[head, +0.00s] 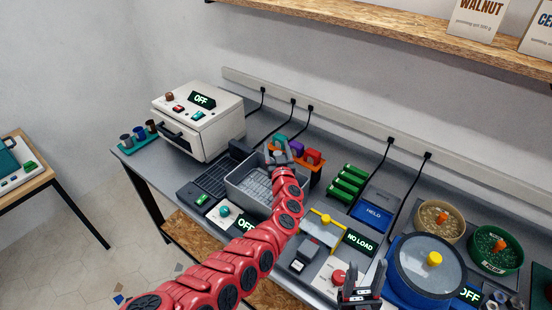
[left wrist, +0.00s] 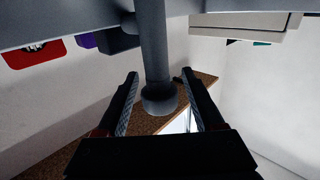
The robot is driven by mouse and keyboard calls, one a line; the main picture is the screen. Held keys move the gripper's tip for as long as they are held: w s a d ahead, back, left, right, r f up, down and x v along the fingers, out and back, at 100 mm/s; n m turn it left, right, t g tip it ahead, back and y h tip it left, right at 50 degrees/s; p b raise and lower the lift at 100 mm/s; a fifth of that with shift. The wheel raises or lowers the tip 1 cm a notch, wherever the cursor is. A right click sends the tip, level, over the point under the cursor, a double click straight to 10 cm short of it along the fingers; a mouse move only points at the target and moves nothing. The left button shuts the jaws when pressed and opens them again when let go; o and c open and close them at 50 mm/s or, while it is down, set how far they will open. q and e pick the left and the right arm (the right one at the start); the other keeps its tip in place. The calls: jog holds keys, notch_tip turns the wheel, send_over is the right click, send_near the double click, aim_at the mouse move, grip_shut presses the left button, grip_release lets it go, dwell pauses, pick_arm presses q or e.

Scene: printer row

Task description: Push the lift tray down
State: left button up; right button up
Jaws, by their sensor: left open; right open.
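A light grey tray with a gridded floor (head: 243,183), which looks like the lift tray, sits in the middle of the bench in the head view. My left gripper (head: 279,156) is at its far right corner, and my red arm covers its right side. In the left wrist view a grey post with a rounded end (left wrist: 155,60) stands between the two black fingers of my left gripper (left wrist: 160,78). The fingers are open, with a gap on each side. My right gripper (head: 362,286) is open and empty low in the head view, away from the tray.
A white box with an OFF display (head: 202,99) stands left of the tray. An orange rack with coloured blocks (head: 310,160) is just behind my left gripper. Green racks (head: 347,182), a yellow-handled unit (head: 326,219) and a round blue machine (head: 428,262) are to the right.

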pick_arm(q)
jog(key=s+r, duration=0.3)
jog(key=shift+s+p, duration=0.1)
jog(key=shift+p, duration=0.3)
jog(key=shift+s+d, duration=0.2)
jog(key=shift+s, duration=0.1)
jog(key=shift+s+r, duration=0.25)
jog(key=shift+s, duration=0.4)
jog(key=shift+s+r, duration=0.25)
jog(key=shift+s, duration=0.35)
jog(key=shift+s+p, duration=0.35)
send_near(276, 154)
jog(key=shift+s+a+r, duration=0.25)
jog(key=shift+s+r, duration=0.2)
jog(key=shift+r, duration=0.25)
jog(key=shift+s+a+r, duration=0.2)
jog(key=shift+s+r, duration=0.3)
jog(key=shift+r, duration=0.15)
jog(key=shift+s+a+r, duration=0.25)
jog(key=shift+s+r, duration=0.2)
jog(key=shift+r, duration=0.25)
